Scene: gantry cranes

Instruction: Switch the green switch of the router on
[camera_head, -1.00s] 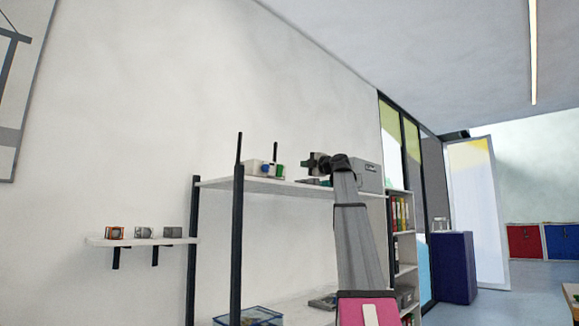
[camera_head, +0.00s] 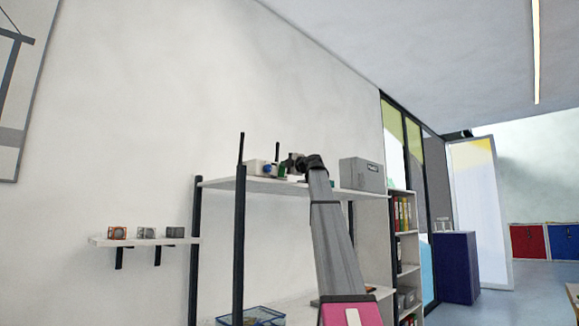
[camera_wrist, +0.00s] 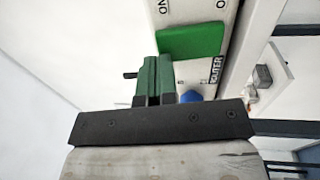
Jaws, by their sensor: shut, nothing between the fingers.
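The white router (camera_head: 255,167) stands on the upper shelf, and in the wrist view its white face (camera_wrist: 195,12) carries a label reading "ROUTER". The green switch (camera_wrist: 192,38) is a green block at the top of the wrist view, below "ON" lettering and partly seen letters to its right. A blue switch (camera_wrist: 191,96) shows below it, partly hidden by my gripper's mount. My gripper (camera_wrist: 158,62) is shut and empty, its dark green fingers close beside the lower left of the green switch; I cannot tell whether they touch. In the head view my gripper (camera_head: 286,166) is just right of the router.
The upper shelf (camera_head: 220,184) also bears a grey box (camera_head: 362,174) right of my arm. Dark shelf posts (camera_head: 239,245) stand in front. A small wall shelf (camera_head: 140,241) with small devices hangs at left. A blue tray (camera_head: 252,316) lies on the lower shelf.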

